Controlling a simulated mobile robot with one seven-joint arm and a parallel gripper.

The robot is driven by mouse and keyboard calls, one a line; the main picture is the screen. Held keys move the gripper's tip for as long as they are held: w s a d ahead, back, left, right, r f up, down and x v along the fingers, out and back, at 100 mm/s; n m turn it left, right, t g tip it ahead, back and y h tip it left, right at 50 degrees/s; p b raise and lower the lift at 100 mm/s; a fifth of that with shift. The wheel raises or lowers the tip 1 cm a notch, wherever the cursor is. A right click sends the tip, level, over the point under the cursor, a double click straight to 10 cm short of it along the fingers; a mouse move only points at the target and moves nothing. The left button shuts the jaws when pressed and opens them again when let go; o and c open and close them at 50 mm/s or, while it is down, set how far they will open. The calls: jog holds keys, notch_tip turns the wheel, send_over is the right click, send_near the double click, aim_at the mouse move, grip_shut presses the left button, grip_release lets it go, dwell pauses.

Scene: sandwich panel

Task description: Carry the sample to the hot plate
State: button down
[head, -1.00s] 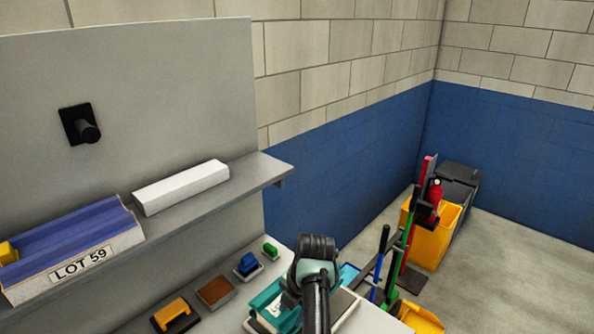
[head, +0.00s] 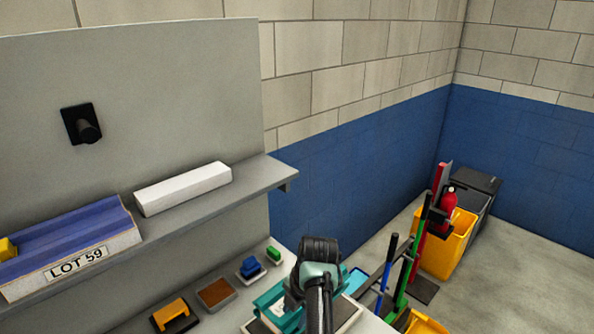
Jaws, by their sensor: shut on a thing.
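My arm (head: 320,285) reaches up from the bottom edge, its dark wrist joint above the right end of the bench. My gripper's fingers are hidden behind the arm, so neither they nor anything in them shows. I cannot make out the sample. A teal frame (head: 264,305) with a pale face lies on the bench just left of my arm, partly covered by it. A grey slab-like edge (head: 347,311) shows right of my arm. I cannot tell which thing is the hot plate.
A bench row holds a yellow-handled block (head: 172,312), a brown square (head: 217,293), a blue piece (head: 249,267) and a green piece (head: 273,254). A shelf (head: 235,190) overhangs the back. Cleaning tools and a yellow bucket (head: 443,250) stand right of the bench.

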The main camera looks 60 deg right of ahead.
aim_at(295, 331)
jog(key=shift+f, duration=0.1)
jog(key=shift+s+b+x, duration=0.15)
jog(key=shift+b+x, duration=0.4)
jog(key=shift+x, duration=0.1)
jog(key=shift+s+b+x, duration=0.15)
jog(key=shift+b+x, duration=0.35)
jog(key=shift+x, duration=0.15)
jog(key=shift+f, duration=0.15)
jog(key=shift+f, duration=0.1)
jog(key=shift+s+b+x, duration=0.15)
jog(key=shift+b+x, duration=0.6)
jog(key=shift+x, duration=0.1)
jog(key=shift+s+b+x, duration=0.15)
jog(key=shift+b+x, duration=0.6)
jog(key=shift+x, duration=0.1)
jog(key=shift+a+f+b, duration=0.15)
jog(key=shift+f+b, duration=0.15)
jog(key=shift+f, duration=0.25)
jog(key=shift+c, duration=1.4)
grip_release()
